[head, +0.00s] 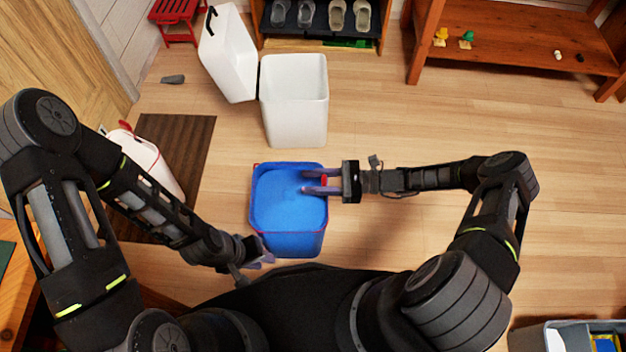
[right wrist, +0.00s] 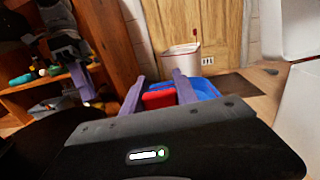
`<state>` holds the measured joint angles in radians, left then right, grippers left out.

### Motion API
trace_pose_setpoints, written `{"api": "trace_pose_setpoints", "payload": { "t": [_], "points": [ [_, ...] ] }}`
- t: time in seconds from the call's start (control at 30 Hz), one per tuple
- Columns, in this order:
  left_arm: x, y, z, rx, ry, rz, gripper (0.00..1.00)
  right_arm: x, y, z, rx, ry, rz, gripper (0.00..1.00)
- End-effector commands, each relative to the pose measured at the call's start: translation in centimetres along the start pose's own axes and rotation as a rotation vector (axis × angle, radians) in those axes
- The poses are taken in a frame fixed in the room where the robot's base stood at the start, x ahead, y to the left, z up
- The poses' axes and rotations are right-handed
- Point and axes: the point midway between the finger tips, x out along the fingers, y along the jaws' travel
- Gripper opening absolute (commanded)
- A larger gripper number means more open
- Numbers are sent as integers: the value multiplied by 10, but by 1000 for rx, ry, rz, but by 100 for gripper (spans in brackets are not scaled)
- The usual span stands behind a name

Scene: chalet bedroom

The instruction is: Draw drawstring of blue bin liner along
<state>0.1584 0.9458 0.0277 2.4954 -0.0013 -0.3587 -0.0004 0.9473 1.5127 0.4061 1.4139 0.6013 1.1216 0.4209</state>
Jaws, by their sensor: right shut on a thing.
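The blue bin liner (head: 280,205) lines an open bin in the middle of the head view, with a thin red drawstring (head: 290,234) along its rim. My right gripper (head: 304,181) reaches over the bin's right rim and is shut on a red piece of the drawstring, which shows between its fingers in the right wrist view (right wrist: 158,99). Blue liner (right wrist: 204,87) shows beside the fingers there. My left gripper (head: 266,252) is low at the bin's near left corner; I cannot tell whether it is open or whether it touches the liner.
A tall white bin (head: 294,100) stands behind the blue one, with a tilted white piece (head: 228,55) beside it. Another white bin (head: 158,160) stands on the brown mat (head: 190,135) at left. A shoe rack (head: 320,45) is at the back.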

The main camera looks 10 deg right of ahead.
Motion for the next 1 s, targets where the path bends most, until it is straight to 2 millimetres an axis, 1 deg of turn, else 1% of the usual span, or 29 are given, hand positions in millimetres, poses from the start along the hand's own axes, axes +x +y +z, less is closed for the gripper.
{"api": "trace_pose_setpoints", "payload": {
  "t": [0.03, 0.2, 0.27, 0.37, 0.67, 0.7, 0.93, 1.0],
  "points": [
    [15, -6, 0, -1, 0, 0, 25, 0, 0, -16, 0, 0, 1, 0],
    [43, -19, -2, -6, 5, -3, 25, 0, 0, -46, 0, 1, 2, 0],
    [49, -23, -4, -10, 11, -6, 25, 0, 0, -53, -1, 1, 2, 0],
    [53, -26, -7, -13, 16, -8, 25, 0, 0, -57, -1, 0, 1, 0],
    [51, -25, -7, -13, 17, -8, 25, 0, 0, -57, 0, 5, -1, 0],
    [51, -25, -7, -13, 17, -8, 25, 0, 0, -57, 0, 6, -1, 38],
    [51, -25, -7, -12, 17, -8, 25, 0, 0, -56, 0, 3, 0, 57],
    [51, -25, -7, -12, 16, -8, 25, 0, 0, -56, 0, 2, 0, 58]
  ]
}}
